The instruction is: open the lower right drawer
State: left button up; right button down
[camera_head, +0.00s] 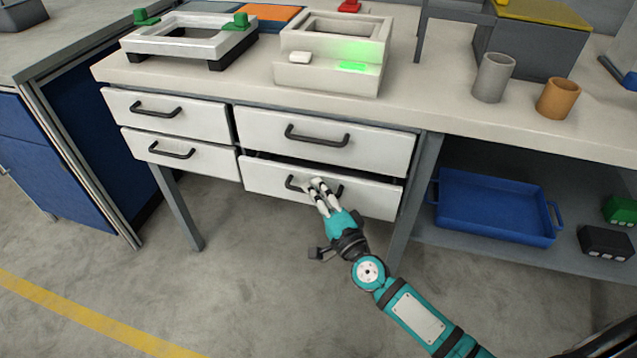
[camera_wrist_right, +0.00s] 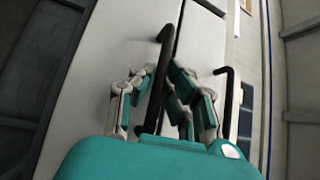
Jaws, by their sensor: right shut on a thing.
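The lower right drawer (camera_head: 376,196) is a white front with a black bar handle (camera_head: 294,184), under the workbench top. It stands slightly out, with a dark gap showing along its top edge. My right gripper (camera_head: 318,184) is at this handle and shut on it, hiding the handle's middle. In the right wrist view the fingers (camera_wrist_right: 160,88) close around the black handle (camera_wrist_right: 165,45). The upper right drawer (camera_head: 380,150) is shut above it, with its own black handle (camera_head: 317,136). My left gripper is in neither view.
Two more white drawers (camera_head: 205,120) are shut at the left. A blue tray (camera_head: 490,234) and dark and green blocks (camera_head: 606,242) lie on the lower shelf at the right. A bench leg (camera_head: 408,225) stands beside the drawer. The floor in front is clear.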

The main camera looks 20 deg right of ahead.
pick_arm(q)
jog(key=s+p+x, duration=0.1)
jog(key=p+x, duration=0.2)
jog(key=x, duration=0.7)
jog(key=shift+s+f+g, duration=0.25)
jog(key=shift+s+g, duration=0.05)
pick_arm(e)
jog(key=s+a, duration=0.7)
jog(key=s, duration=0.4)
jog(key=s+a, duration=0.8)
jog(key=s, duration=0.3)
jog(key=shift+s+f, duration=0.3)
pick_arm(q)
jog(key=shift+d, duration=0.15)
pick_arm(e)
jog(key=c, duration=1.4)
grip_release()
jog(key=shift+w+r, duration=0.1)
pick_arm(q)
jog(key=shift+p, duration=0.3)
pick_arm(e)
jog(key=v, duration=1.2)
